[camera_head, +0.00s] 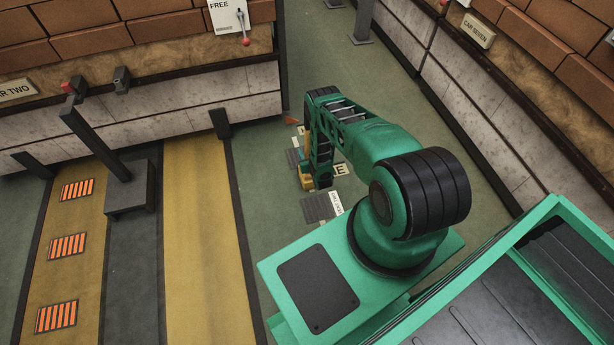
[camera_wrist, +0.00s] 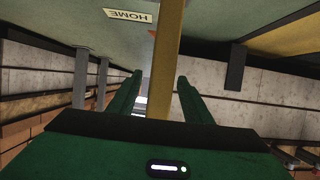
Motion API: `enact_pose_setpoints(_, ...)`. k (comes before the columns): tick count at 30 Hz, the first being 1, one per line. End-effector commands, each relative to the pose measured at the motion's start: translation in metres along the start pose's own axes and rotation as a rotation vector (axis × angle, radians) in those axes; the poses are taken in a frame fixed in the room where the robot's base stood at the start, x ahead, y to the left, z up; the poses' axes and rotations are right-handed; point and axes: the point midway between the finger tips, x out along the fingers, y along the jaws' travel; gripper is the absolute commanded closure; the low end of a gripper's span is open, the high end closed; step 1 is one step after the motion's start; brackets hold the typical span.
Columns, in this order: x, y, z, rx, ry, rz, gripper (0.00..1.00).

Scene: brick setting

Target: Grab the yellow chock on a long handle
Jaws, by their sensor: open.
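The yellow chock (camera_head: 306,181) shows in the head view as a small yellow block low beside my arm, partly hidden behind it. In the wrist view a long yellow bar (camera_wrist: 168,40), which looks like its handle, runs from the top edge down between my fingers. My gripper (camera_wrist: 160,78) is open, with one green finger on each side of the bar. I cannot tell whether either finger touches it. The bar's lower end is hidden behind the gripper body, and the chock's block is not clear in the wrist view.
A HOME label (camera_wrist: 127,15) lies on the green floor. Grey pads (camera_head: 317,208) and white labels lie near my arm. A dark post on a base (camera_head: 130,196) stands at left. A low brick-topped wall (camera_head: 180,110) is behind, another along the right.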

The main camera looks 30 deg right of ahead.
Motion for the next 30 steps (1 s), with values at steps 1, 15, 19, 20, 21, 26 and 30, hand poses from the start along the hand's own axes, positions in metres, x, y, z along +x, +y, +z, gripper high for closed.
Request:
enact_pose_setpoints(1,-0.0001,0.0000,-0.0001,0.000,0.000,0.000,0.55)
enact_pose_setpoints(15,-0.0002,0.0000,-0.0002,0.000,0.001,0.000,1.00)
enact_pose_setpoints(19,-0.0003,0.0000,-0.0003,0.000,0.001,0.000,1.00)
enact_pose_setpoints(20,-0.0003,0.0000,-0.0003,0.000,0.001,0.000,1.00)
enact_pose_setpoints(21,-0.0003,0.0000,-0.0003,0.000,0.001,0.000,1.00)
enact_pose_setpoints(26,-0.0003,0.0000,-0.0003,0.000,0.001,0.000,1.00)
enact_pose_setpoints(30,-0.0003,0.0001,-0.0003,0.000,0.001,0.000,1.00)
